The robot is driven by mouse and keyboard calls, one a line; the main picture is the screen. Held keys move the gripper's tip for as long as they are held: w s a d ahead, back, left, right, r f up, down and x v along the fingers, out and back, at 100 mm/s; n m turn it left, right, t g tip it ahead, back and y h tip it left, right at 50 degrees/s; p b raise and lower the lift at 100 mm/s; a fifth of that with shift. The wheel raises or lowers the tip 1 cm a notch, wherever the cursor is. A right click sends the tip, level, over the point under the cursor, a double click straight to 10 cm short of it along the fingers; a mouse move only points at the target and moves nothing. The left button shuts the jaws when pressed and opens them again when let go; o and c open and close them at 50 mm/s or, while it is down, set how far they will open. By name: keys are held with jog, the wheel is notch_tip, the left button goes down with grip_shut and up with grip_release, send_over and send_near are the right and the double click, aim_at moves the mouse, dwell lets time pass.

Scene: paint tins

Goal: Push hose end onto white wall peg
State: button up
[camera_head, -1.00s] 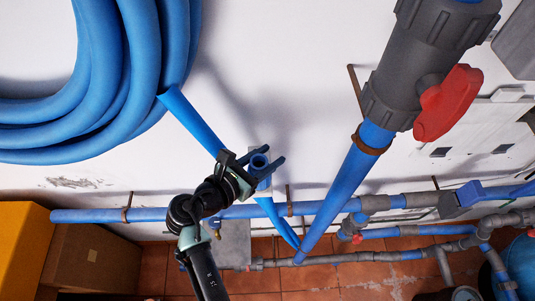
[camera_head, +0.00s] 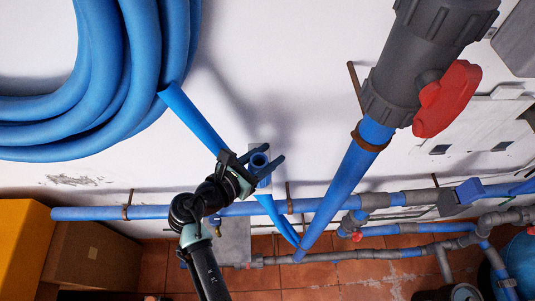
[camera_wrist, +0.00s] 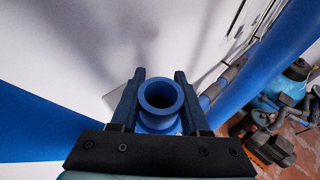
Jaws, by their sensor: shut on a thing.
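My gripper (camera_head: 274,153) is shut on a short blue hose end (camera_head: 258,162) in front of the white wall. In the wrist view, the hose end (camera_wrist: 158,97) sits between the two dark fingers (camera_wrist: 160,75), with its round open mouth showing. A pale square plate (camera_wrist: 115,97) shows on the wall behind and left of the fingers. I cannot make out the white peg in either view; the gripper and hose end may hide it. I cannot tell how far the hose end is from the wall.
A coiled blue hose (camera_head: 95,85) hangs at upper left. A thick blue pipe (camera_head: 345,185) with a grey valve and red handle (camera_head: 445,98) rises at right. A horizontal blue pipe (camera_head: 85,214) runs along the wall below. Boxes (camera_head: 95,255) stand at lower left.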

jog(key=o, duration=1.2)
jog(key=shift+f, duration=0.25)
jog(key=b+v, duration=0.3)
jog(key=v, duration=1)
